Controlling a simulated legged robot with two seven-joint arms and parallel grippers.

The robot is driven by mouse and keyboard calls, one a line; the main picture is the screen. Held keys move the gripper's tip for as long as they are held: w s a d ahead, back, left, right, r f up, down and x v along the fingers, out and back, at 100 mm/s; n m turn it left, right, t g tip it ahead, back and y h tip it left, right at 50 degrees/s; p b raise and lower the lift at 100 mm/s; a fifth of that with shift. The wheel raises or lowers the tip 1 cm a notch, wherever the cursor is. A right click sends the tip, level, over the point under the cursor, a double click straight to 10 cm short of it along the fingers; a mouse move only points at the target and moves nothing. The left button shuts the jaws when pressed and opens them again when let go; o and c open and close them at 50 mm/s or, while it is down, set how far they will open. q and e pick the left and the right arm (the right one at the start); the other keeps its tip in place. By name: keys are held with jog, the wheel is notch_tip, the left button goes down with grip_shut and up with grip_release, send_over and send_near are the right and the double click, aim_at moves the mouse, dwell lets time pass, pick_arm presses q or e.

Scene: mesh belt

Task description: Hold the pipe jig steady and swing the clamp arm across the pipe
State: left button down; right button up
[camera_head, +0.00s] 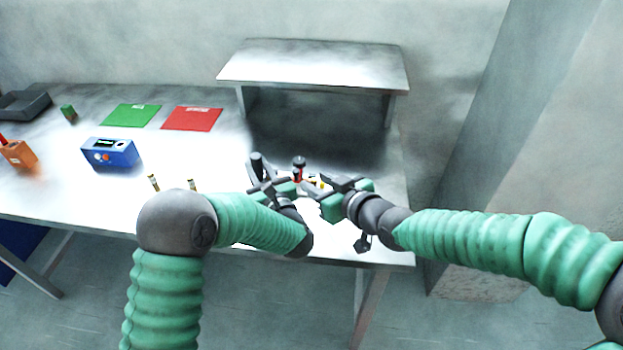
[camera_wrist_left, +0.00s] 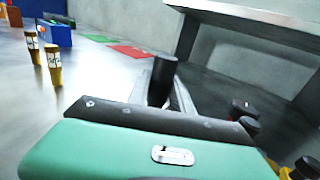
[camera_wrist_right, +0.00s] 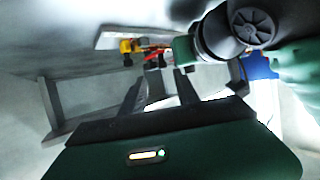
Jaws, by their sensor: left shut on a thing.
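The pipe jig shows as a small cluster with a black knob and red part (camera_head: 298,168) near the table's front right. In the right wrist view it has a pale plate (camera_wrist_right: 112,38), a yellow part and a red part. Dark knobs (camera_wrist_left: 243,107) show at right in the left wrist view. My right gripper (camera_head: 338,184) is at the jig's right, its fingers apart (camera_wrist_right: 160,88) with nothing visible between them. I cannot make out the pipe or clamp arm clearly.
A raised metal shelf (camera_head: 315,68) stands behind the jig. A blue box (camera_head: 110,153), green mat (camera_head: 131,116), red mat (camera_head: 192,119) and orange holder (camera_head: 20,154) lie to the left. Two small vials (camera_wrist_left: 53,64) stand left of my left gripper. The table's right edge is close.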

dwell(0.3)
pick_arm(q)
jog(key=c, duration=1.1)
grip_release()
jog(key=shift+o, duration=0.2)
